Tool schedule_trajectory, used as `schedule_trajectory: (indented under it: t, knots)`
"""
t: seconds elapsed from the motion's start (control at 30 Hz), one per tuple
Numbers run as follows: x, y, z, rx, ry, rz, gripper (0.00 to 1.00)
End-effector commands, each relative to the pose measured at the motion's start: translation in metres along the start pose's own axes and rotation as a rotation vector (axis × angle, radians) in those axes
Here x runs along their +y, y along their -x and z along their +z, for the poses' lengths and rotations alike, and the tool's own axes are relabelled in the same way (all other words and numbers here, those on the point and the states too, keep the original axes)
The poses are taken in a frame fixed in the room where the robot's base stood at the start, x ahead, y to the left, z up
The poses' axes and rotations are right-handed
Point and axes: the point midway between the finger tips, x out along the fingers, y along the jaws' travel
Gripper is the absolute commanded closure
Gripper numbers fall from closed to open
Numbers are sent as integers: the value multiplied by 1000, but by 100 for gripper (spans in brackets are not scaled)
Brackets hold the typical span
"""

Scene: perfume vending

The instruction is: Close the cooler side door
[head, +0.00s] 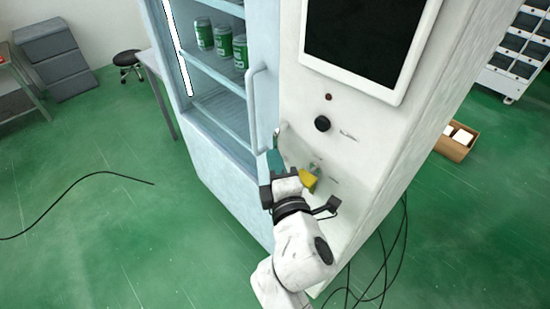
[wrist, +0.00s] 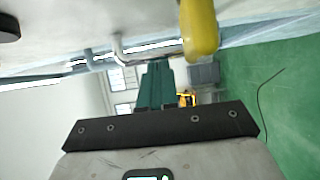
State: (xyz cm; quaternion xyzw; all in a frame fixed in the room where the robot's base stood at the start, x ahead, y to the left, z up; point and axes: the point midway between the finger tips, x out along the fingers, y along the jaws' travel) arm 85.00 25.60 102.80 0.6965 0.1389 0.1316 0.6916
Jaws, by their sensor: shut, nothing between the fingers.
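The cooler side door (head: 212,165) is the pale blue, glazed front at the left of the tall machine, with a long vertical handle (head: 254,105) on its right edge. It looks nearly flush with the white panel beside it; I cannot tell whether a small gap remains. My gripper (head: 274,160) is just below the handle's lower end, close to the seam between door and panel. Its teal fingers (wrist: 157,78) are together and empty. In the wrist view a pale bent bar (wrist: 118,48), probably the handle, shows ahead and left of the fingertips, apart from them.
A yellow rounded part (head: 308,180) juts from the white panel right of my gripper; it shows close by in the wrist view (wrist: 200,28). Green cans (head: 224,42) stand on the cooler shelves. Black cables (head: 385,265) lie lower right. The green floor at left is mostly clear.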

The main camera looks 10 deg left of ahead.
Motion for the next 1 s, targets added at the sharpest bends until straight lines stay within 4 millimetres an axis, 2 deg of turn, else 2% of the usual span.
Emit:
schedule_trajectory:
  t: [0.3, 0.5, 1.0]
  knots:
    - [0, -1, 1, 0, 0, 0, 100]
    - [2, -16, 12, -1, 0, 0, 100]
    - [1, -17, 12, -1, 0, 2, 100]
